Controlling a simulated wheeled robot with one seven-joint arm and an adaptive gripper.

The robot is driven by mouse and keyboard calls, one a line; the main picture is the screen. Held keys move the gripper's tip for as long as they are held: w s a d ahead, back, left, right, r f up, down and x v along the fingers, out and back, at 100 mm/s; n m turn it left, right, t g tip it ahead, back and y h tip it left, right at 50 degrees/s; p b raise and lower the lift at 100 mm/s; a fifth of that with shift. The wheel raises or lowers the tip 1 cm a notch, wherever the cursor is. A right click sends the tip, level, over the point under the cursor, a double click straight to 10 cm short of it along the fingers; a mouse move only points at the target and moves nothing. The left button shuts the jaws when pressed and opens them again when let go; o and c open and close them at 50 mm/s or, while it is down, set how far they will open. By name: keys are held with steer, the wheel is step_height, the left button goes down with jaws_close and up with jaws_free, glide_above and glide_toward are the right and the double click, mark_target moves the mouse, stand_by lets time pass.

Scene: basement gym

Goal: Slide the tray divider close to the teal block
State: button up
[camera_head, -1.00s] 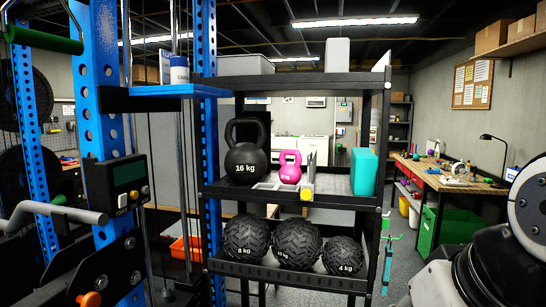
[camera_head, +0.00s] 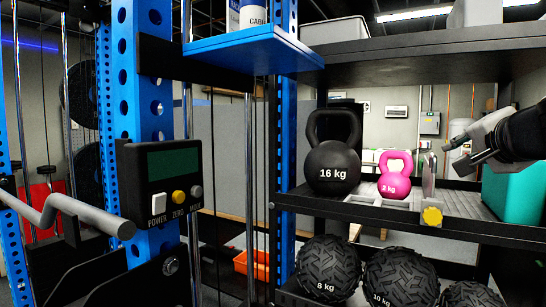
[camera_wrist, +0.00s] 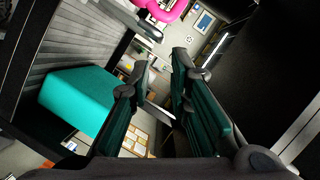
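The tray divider (camera_head: 429,175) is a thin grey upright plate with a yellow knob at its front. It stands on the middle shelf, just right of the pink kettlebell. The teal block (camera_head: 513,194) stands further right on that shelf, partly hidden by my arm and cut by the picture edge; it also shows in the wrist view (camera_wrist: 78,103). A gap of bare tray lies between divider and block. My gripper (camera_head: 462,152) is above that gap, right of the divider and apart from it. The wrist view shows its fingers (camera_wrist: 166,68) open and nothing clearly held.
A black 16 kg kettlebell (camera_head: 332,165) and the pink kettlebell (camera_head: 395,175) stand left of the divider. An upper shelf (camera_head: 410,60) lies above my gripper. Black balls (camera_head: 327,268) fill the shelf below. A blue rack post (camera_head: 150,80) with a control box (camera_head: 165,180) stands left.

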mark_target(434, 157)
steer(key=b+x, duration=0.1)
steer(key=x, duration=1.2)
steer(key=shift+w+f+b, duration=0.1)
steer(key=shift+w+b, duration=0.05)
steer(key=shift+b, duration=0.2)
jaws_close()
